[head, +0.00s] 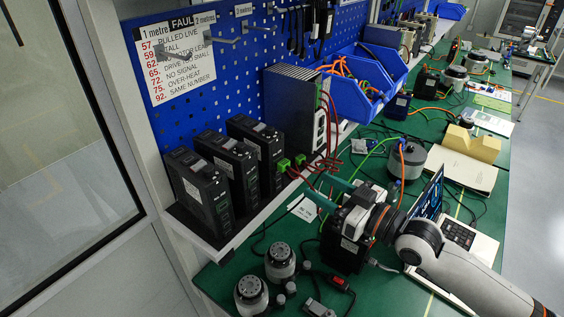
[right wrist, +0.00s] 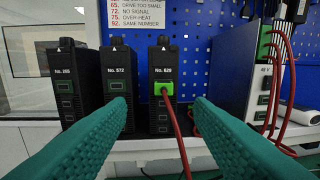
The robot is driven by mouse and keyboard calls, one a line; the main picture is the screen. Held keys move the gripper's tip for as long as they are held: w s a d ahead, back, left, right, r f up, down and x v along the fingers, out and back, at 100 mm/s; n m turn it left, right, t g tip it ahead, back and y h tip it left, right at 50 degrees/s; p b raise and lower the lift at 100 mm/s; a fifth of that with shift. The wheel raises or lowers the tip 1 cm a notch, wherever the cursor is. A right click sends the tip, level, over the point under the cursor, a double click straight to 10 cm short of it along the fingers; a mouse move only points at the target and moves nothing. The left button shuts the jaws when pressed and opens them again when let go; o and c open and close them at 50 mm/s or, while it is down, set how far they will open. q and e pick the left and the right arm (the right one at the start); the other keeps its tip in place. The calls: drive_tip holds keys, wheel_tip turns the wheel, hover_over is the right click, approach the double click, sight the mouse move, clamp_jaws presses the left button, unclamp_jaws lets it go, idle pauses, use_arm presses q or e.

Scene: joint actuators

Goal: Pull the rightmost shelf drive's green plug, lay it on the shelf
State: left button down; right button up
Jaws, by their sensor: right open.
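The shelf (head: 236,238) has a narrow bare front edge. My left gripper is not in view.
A large grey power unit (head: 295,105) with red cables stands right of the drives, close to the right finger. Blue bins (head: 352,98) lie beyond. Below are a green bench (head: 225,285) with round motors (head: 280,262) and a laptop (head: 430,195).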

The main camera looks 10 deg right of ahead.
sight(287, 167)
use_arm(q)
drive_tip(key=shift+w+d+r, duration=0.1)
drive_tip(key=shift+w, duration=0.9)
use_arm(e)
drive_tip(key=shift+x, duration=4.8)
use_arm(q)
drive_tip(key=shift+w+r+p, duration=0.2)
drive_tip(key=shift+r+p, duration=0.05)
drive_tip(key=shift+p, duration=0.05)
use_arm(e)
drive_tip(key=shift+w+d+f, duration=0.15)
drive_tip(key=shift+w+d, duration=0.05)
clamp_jaws()
drive_tip(key=shift+d, duration=0.1)
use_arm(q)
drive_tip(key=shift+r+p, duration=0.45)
use_arm(e)
drive_tip(key=shift+v, duration=2.95)
